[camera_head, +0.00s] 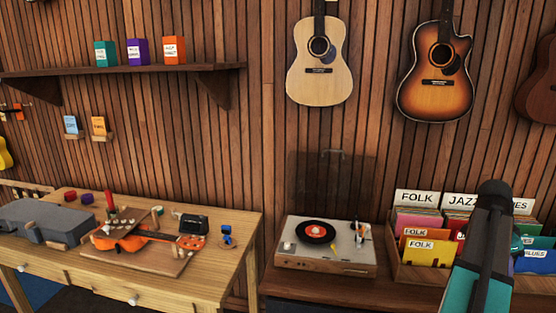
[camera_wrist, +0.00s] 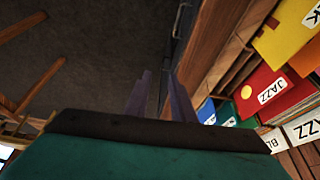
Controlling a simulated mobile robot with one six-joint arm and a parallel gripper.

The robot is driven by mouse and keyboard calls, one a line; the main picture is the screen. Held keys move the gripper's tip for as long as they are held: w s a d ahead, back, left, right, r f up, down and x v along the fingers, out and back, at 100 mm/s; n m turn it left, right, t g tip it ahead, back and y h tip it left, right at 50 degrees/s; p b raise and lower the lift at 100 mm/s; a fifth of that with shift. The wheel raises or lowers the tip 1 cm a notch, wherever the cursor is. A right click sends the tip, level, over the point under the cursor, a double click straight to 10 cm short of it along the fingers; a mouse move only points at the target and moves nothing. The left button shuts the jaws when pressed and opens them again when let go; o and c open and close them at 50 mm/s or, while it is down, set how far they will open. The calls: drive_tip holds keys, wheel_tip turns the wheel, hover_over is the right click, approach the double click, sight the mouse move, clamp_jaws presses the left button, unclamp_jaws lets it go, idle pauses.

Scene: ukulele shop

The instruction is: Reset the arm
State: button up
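My arm shows at the lower right of the head view as a teal and dark grey link, raised in front of the record crate (camera_head: 405,272). My gripper (camera_wrist: 160,97) is in the wrist view, with two purple-grey fingers apart and nothing visible between them. Its fingertips are not clearly seen in the head view. In the wrist view the crate's records (camera_wrist: 265,90) lie to the right of the fingers, and dark floor (camera_wrist: 90,70) lies to the left.
A turntable (camera_head: 290,262) stands on the low cabinet left of the crate. A wooden workbench (camera_head: 215,285) at left holds an orange ukulele (camera_head: 130,243) and a grey case (camera_head: 40,225). Guitars (camera_head: 320,75) hang on the slatted wall. A shelf (camera_head: 60,72) holds small boxes.

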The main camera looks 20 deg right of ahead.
drive_tip(key=w+a+f+n+y, duration=0.1)
drive_tip(key=w+a+f+n, duration=0.3)
drive_tip(key=w+a+f, duration=0.95)
drive_tip(key=w+a+f+n+g+y, duration=0.1)
drive_tip(key=w+a+f+n, duration=0.15)
drive_tip(key=a+f, duration=0.7)
drive_tip(key=w+a+f+n+g, duration=0.1)
drive_tip(key=w+a+f+n, duration=0.15)
drive_tip(key=a+f, duration=0.7)
drive_tip(key=s+a+f+n+g, duration=0.1)
drive_tip(key=s+a+f+n, duration=0.15)
drive_tip(key=a+f, duration=0.55)
drive_tip(key=s+a+f+n, duration=0.2)
drive_tip(key=s+a+f, duration=0.2)
drive_tip(key=a+f, duration=0.4)
drive_tip(key=s+a+f+n+y, duration=0.1)
drive_tip(key=s+a+f+n, duration=0.3)
drive_tip(key=s+a+n, duration=0.1)
drive_tip(key=s+a+f+n, duration=0.4)
drive_tip(key=s+a+n, duration=0.1)
drive_tip(key=s+a, duration=0.3)
drive_tip(key=shift+s+a+f+n+y+b, duration=0.2)
drive_tip(key=shift+a+f+n+y+b, duration=0.1)
drive_tip(key=shift+a+n+y, duration=0.15)
drive_tip(key=shift+r, duration=0.1)
